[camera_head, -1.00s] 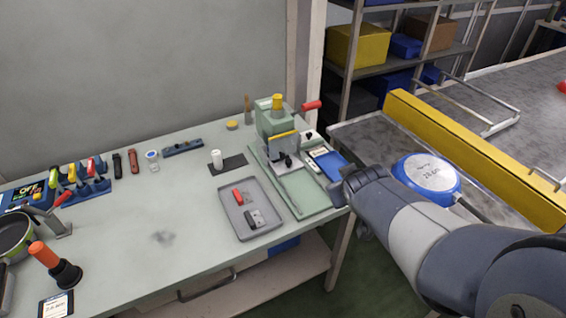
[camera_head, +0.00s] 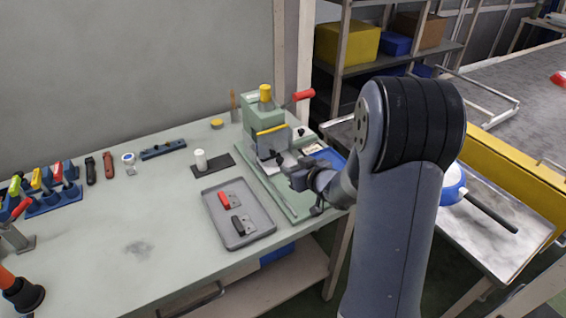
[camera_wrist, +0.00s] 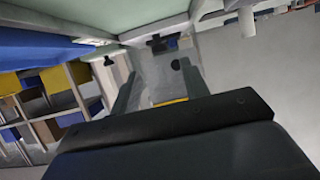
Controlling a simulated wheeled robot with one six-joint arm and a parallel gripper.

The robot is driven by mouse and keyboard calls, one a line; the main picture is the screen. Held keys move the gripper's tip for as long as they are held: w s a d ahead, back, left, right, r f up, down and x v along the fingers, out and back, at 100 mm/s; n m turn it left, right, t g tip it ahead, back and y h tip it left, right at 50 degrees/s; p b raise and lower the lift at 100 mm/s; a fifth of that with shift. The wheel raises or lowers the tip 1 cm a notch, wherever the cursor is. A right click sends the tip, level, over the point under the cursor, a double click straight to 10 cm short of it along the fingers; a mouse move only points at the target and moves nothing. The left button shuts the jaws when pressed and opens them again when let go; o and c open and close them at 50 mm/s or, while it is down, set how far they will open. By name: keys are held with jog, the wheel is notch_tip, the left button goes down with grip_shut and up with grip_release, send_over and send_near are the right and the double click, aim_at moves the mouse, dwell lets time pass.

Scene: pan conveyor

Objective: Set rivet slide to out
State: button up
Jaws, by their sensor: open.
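A green press machine (camera_head: 260,118) with a yellow knob on top and a red lever stands on a green base plate at the bench's back right. Small black knobs show low on its front, partly hidden by my arm; I cannot tell which is the rivet slide or its setting. My gripper (camera_head: 297,174) is just in front of these knobs, apart from the machine as far as I can see. In the wrist view my gripper (camera_wrist: 158,72) is open, with nothing between the fingers. Beyond the fingertips are a black knob (camera_wrist: 175,63) and a grey plate.
A grey tray (camera_head: 262,232) with a red and a black piece lies left of the base plate. A white cylinder (camera_head: 200,160) stands on a dark mat. A blue-rimmed pan (camera_head: 452,184) lies on the right table, partly behind my arm.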

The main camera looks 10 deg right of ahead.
aim_at(282, 161)
jog(key=x, duration=0.6)
jog(key=shift+w+a+f, duration=0.1)
jog(key=shift+w+f, duration=0.05)
jog(key=shift+w, duration=0.2)
jog(key=shift+c, duration=0.3)
grip_shut()
